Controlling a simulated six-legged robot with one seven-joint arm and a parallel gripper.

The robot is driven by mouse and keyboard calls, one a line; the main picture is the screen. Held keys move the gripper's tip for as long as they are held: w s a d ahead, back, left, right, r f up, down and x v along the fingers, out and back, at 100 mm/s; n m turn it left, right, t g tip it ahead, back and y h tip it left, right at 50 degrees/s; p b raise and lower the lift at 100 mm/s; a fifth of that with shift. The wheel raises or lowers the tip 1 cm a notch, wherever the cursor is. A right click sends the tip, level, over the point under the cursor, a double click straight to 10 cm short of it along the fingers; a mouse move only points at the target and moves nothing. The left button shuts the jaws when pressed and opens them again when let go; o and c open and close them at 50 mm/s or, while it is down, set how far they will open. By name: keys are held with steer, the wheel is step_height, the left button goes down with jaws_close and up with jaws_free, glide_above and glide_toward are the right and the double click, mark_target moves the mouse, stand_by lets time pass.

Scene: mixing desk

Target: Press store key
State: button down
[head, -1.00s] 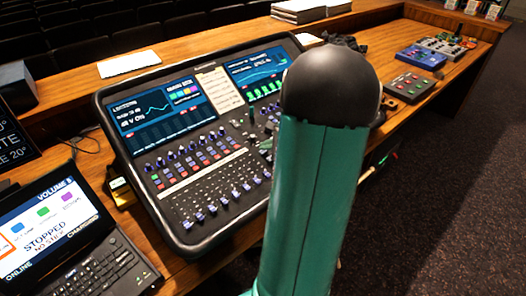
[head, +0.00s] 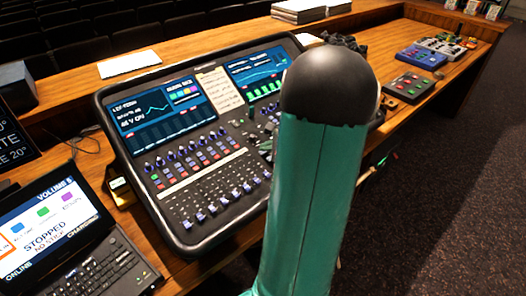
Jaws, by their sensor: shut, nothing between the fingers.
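The mixing desk (head: 180,240) stands on the wooden counter, with a left screen (head: 160,112), a right screen (head: 256,72) and a pale label strip (head: 218,89) between them. Below the screens are rows of knobs, small coloured keys (head: 192,168) and faders (head: 215,200). I cannot pick out the store key; lettering on the keys is too small to read. My green arm link with its black rounded joint stands in front of the desk's right side and hides part of it. My gripper does not show.
A laptop (head: 120,262) sits at the lower left. A small yellow-and-black box (head: 122,192) stands beside the desk. Papers (head: 130,64) lie on the back ledge. Several small control boxes, one blue (head: 421,57), stand on the counter at right. The dark floor (head: 450,200) is clear.

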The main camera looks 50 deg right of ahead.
steer(key=shift+r, duration=0.7)
steer(key=shift+s+a+r, duration=0.1)
steer(key=shift+s+r, duration=0.1)
steer(key=shift+r, duration=1.05)
steer(key=shift+s+r, duration=0.15)
steer(key=shift+r, duration=1.1)
